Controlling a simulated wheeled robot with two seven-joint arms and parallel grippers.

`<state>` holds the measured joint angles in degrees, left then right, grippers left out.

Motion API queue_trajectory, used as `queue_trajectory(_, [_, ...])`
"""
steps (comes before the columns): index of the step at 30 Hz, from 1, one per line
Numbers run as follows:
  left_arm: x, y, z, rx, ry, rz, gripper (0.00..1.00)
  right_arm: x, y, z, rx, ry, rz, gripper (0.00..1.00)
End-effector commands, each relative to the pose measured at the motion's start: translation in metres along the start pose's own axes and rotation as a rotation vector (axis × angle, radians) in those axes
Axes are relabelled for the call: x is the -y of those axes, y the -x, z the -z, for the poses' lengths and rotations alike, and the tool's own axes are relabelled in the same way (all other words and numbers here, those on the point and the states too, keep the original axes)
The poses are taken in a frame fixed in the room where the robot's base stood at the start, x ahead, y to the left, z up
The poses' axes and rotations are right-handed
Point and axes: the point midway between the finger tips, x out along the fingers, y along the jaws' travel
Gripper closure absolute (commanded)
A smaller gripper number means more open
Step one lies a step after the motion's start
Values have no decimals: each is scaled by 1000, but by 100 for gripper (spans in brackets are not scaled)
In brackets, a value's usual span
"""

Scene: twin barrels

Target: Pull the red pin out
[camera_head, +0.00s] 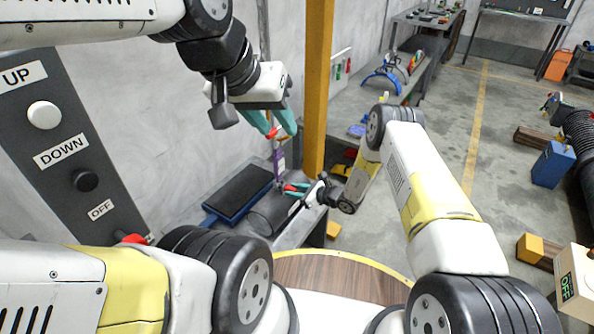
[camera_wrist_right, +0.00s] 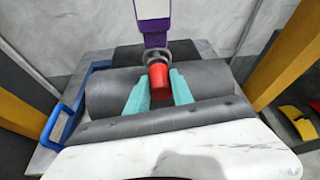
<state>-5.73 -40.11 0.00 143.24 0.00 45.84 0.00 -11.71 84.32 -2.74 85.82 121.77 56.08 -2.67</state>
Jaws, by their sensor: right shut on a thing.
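The red pin (camera_wrist_right: 159,82) shows in the right wrist view, below a grey ring at the lower end of a purple-and-white strap (camera_wrist_right: 154,30). My right gripper (camera_wrist_right: 158,94) is shut on the pin, one teal finger on each side. In the head view the right gripper (camera_head: 294,189) is low at the centre, by the dark cylinder (camera_head: 268,214). My left gripper (camera_head: 272,130) is above it, pointing down, with a small red part between its teal fingertips. I cannot tell if it grips that part. The purple strap (camera_head: 279,158) hangs just below it.
A yellow post (camera_head: 318,80) stands close behind my grippers. The floor at right is partly clear.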

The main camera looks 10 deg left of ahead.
Motion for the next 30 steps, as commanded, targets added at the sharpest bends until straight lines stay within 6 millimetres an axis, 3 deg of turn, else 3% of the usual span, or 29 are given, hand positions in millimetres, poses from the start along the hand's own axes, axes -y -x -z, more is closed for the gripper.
queue_trajectory(17, [0,0,0,0,0,0,64,1,8,3,2,1,1,100])
queue_trajectory(30, [0,0,0,0,0,0,64,1,28,13,0,-1,1,100])
